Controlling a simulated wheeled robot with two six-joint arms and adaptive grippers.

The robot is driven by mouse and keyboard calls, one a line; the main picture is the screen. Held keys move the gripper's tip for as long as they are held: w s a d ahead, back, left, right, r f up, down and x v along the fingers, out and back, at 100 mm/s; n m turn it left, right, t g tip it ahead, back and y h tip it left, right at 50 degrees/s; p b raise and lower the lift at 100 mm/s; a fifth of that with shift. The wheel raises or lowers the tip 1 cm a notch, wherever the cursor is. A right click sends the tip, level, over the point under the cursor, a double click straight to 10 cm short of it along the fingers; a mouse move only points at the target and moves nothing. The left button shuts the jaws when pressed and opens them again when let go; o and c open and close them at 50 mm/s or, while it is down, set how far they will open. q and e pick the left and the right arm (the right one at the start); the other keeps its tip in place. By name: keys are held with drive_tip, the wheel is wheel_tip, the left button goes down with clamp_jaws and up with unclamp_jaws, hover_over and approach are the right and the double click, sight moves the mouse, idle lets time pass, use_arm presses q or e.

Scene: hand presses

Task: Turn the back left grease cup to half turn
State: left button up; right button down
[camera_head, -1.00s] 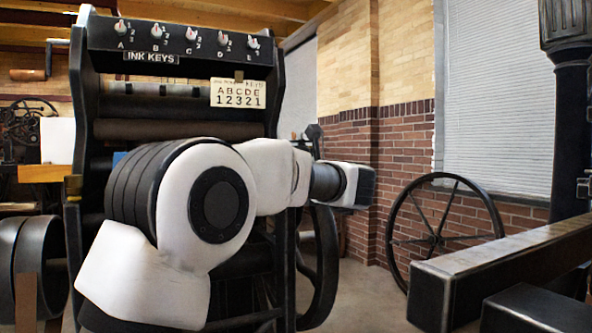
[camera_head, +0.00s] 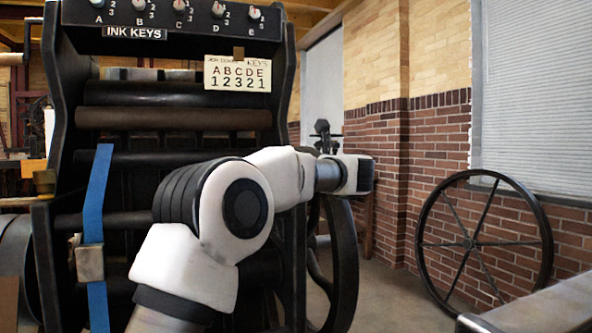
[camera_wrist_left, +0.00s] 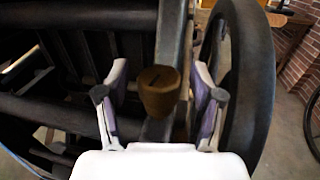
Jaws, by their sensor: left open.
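A brass-coloured grease cup (camera_wrist_left: 159,90) sits on the dark frame rail of the press in the left wrist view. A dark line crosses its top. My left gripper (camera_wrist_left: 160,103) is open, one finger on each side of the cup, with visible gaps. In the head view my left arm reaches towards the right side of the press, and its fingers are hidden. Another brass cup (camera_head: 45,182) stands on the left post of the press in the head view. I cannot tell from the views alone which cup is the back left one. My right gripper is not in view.
The press carries an ink keys panel (camera_head: 170,14) and a card (camera_head: 238,76) reading ABCDE 12321. A blue strap (camera_head: 97,205) hangs at its left. A black flywheel (camera_wrist_left: 250,80) stands close right of my gripper. A spoked wheel (camera_head: 484,243) leans on the brick wall.

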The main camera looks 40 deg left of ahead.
use_arm(q)
drive_tip(key=c, duration=1.2)
drive_tip(key=shift+o, duration=0.2)
drive_tip(key=m+t+b, duration=0.1)
drive_tip(key=b, duration=0.1)
drive_tip(key=m+t+h+b, duration=0.1)
drive_tip(key=t, duration=0.1)
drive_tip(key=shift+s+a+f+b, duration=0.1)
drive_tip(key=shift+s+f+b, duration=0.05)
drive_tip(key=shift+f+b, duration=0.25)
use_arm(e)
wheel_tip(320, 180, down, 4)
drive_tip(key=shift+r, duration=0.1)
use_arm(q)
drive_tip(key=shift+r+m+t+h, duration=0.2)
drive_tip(key=shift+m+t+h, duration=0.2)
drive_tip(key=shift+t+h, duration=0.15)
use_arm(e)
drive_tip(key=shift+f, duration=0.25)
use_arm(q)
drive_tip(key=shift+r+t, duration=0.15)
drive_tip(key=shift+t, duration=0.1)
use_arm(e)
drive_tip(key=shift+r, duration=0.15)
use_arm(q)
drive_tip(key=o, duration=1.2)
drive_tip(key=shift+c, duration=0.2)
